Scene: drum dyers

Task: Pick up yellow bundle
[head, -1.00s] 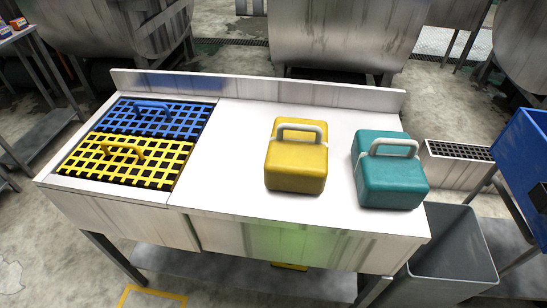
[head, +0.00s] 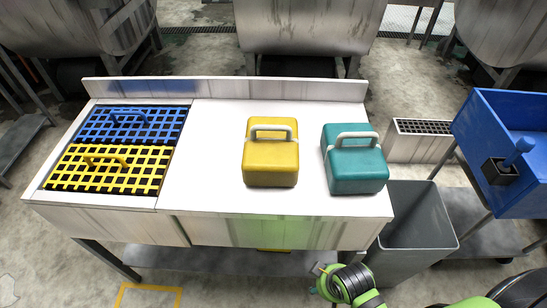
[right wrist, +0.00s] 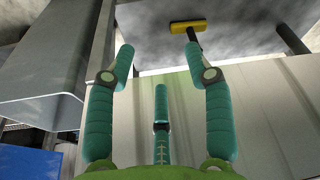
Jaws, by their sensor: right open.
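The yellow bundle (head: 271,163), a rounded block with a pale handle on top, stands upright on the white worktop (head: 217,150), right of its middle. A teal bundle (head: 355,170) of the same form stands just right of it, apart. My right gripper (head: 328,274) shows at the bottom edge in the head view, below and in front of the worktop, well away from the yellow bundle. In the right wrist view the right gripper (right wrist: 160,58) has its teal fingers spread and holds nothing. The yellow bundle is not seen there. My left gripper is not in view.
Blue (head: 130,125) and yellow (head: 108,168) grates fill the worktop's left end. A raised back edge (head: 225,89) runs behind. A grey bin (head: 416,222) stands at the right front, with a blue tub (head: 490,130) beyond. The worktop between grates and yellow bundle is clear.

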